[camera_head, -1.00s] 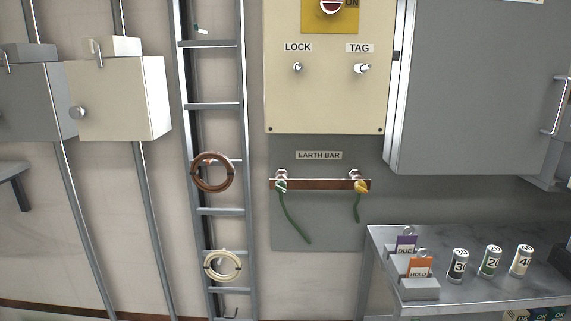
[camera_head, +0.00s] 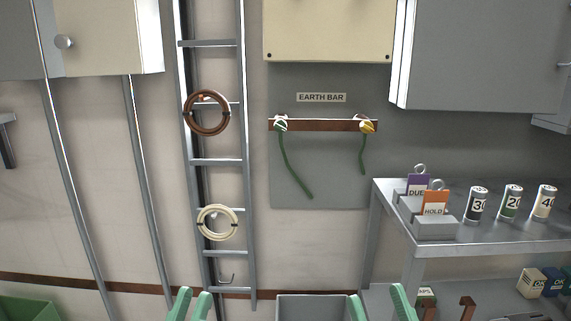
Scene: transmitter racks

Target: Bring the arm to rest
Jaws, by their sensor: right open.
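The green fingertips of both my grippers show at the bottom edge of the head view. My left gripper (camera_head: 194,301) is below the ladder; its two fingers stand close together with a narrow gap, and whether it is open or shut is not clear. My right gripper (camera_head: 378,302) is open, its fingers well apart, with nothing seen between them. It is in front of the lower part of the bench, right beside a grey bin (camera_head: 313,299). My arms and the rest of both grippers are out of view.
A wall ladder (camera_head: 217,162) carries a brown coil (camera_head: 206,133) and a cream coil (camera_head: 217,239). An earth bar (camera_head: 322,125) holds two clamps with green leads. A bench (camera_head: 465,232) at right bears tags and numbered cylinders. A green bin (camera_head: 27,309) is bottom left.

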